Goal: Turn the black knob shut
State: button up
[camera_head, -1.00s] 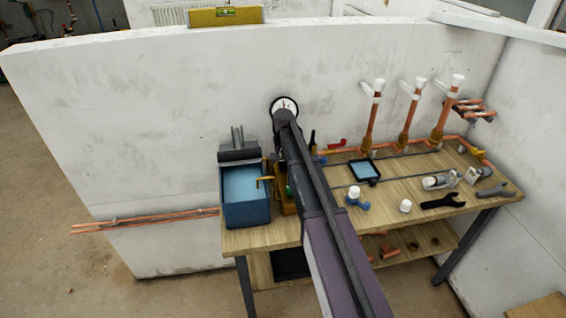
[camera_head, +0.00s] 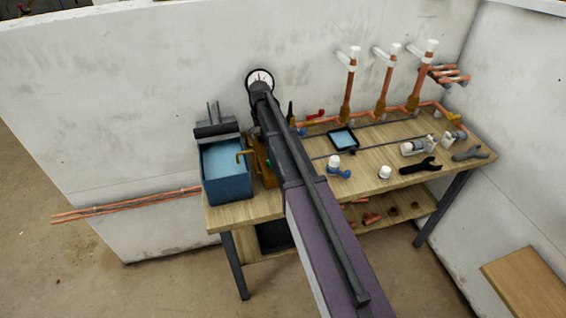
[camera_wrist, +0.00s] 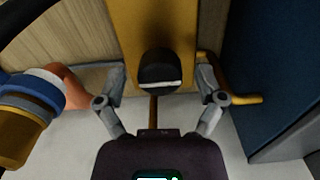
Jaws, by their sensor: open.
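The black knob (camera_wrist: 158,68) is in the wrist view, upper middle. It has a rounded black top and a pale line along its near edge. It sits against a yellow-brown body (camera_wrist: 180,28). My gripper (camera_wrist: 161,72) is open, with one grey finger to the left of the knob and one to the right. Gaps show between both fingers and the knob. In the head view my arm hides the gripper, and I cannot make out the knob there.
A blue tank (camera_head: 226,172) stands left of my arm, with a brass pipe (camera_wrist: 240,98) beside the right finger. A copper fitting with a blue ring (camera_wrist: 42,88) is close on the left. Tools lie on the bench (camera_head: 370,165).

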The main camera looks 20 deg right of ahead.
jog(key=n, duration=1.4)
notch_tip(320, 180, up, 8)
jog(key=p, duration=0.8)
jog(key=shift+r, duration=0.1)
jog(key=s+r+m+p, duration=0.2)
jog(key=s+m, duration=0.4)
jog(key=s, duration=0.8)
jog(key=s+r+m+p, duration=0.2)
jog(key=s+m, duration=0.5)
jog(key=s, duration=0.7)
jog(key=shift+s+r, duration=0.15)
jog(key=shift+r, duration=0.05)
jog(key=shift+s, duration=0.5)
dwell(0.6)
